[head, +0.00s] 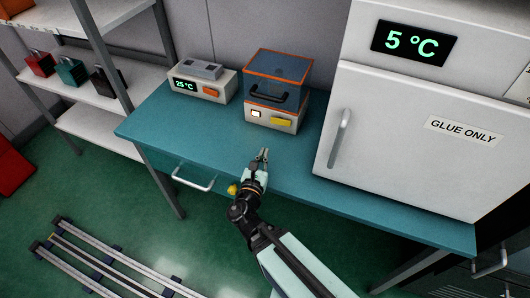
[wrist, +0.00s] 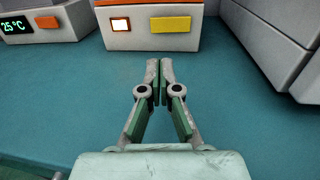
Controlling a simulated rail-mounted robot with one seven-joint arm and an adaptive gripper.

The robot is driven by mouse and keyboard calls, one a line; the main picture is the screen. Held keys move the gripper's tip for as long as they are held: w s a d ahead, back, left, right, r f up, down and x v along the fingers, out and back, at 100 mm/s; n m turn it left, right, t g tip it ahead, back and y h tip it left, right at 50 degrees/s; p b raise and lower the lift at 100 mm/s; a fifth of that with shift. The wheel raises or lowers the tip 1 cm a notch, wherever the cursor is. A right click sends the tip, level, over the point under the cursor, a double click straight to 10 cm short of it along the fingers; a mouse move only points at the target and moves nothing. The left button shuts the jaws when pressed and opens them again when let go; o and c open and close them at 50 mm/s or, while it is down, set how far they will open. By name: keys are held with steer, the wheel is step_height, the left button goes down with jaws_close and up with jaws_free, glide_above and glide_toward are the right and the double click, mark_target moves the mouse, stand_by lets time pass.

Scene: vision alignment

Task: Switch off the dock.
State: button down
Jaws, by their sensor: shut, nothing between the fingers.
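The dock appears to be the white box (head: 269,121) with an orange trim and a clear bluish lid with a dark handle, standing on the teal bench. Its front has a lit white square button (wrist: 121,25) at left and a yellow rectangular button (wrist: 170,24) at right. My gripper (head: 263,155) is shut and empty, above the bench in front of the box. In the wrist view its fingertips (wrist: 153,66) touch each other, below the two buttons and apart from the box. The box's top is cut off in the wrist view.
A white device (head: 200,83) with a "25 °C" display and an orange button stands left of the box. A white fridge (head: 400,130) marked "GLUE ONLY", showing 5 °C, stands at right. The teal bench (head: 160,125) is clear in front. Shelves with padlocks (head: 70,72) stand at left.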

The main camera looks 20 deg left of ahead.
mark_target(275, 122)
steer(key=w+b, duration=0.1)
steer(key=b, duration=0.2)
steer(key=shift+w+f, duration=0.3)
steer(key=shift+w, duration=0.1)
steer(key=w+p, duration=0.1)
steer(key=w, duration=0.2)
steer(key=w+p, duration=0.1)
steer(key=w, duration=0.2)
steer(key=w+a+p, duration=0.1)
steer(key=w, duration=0.3)
steer(key=shift+w+a+r, duration=0.1)
steer(key=shift+r, duration=0.25)
steer(key=shift+w+p, duration=0.35)
steer(key=shift+w, duration=0.25)
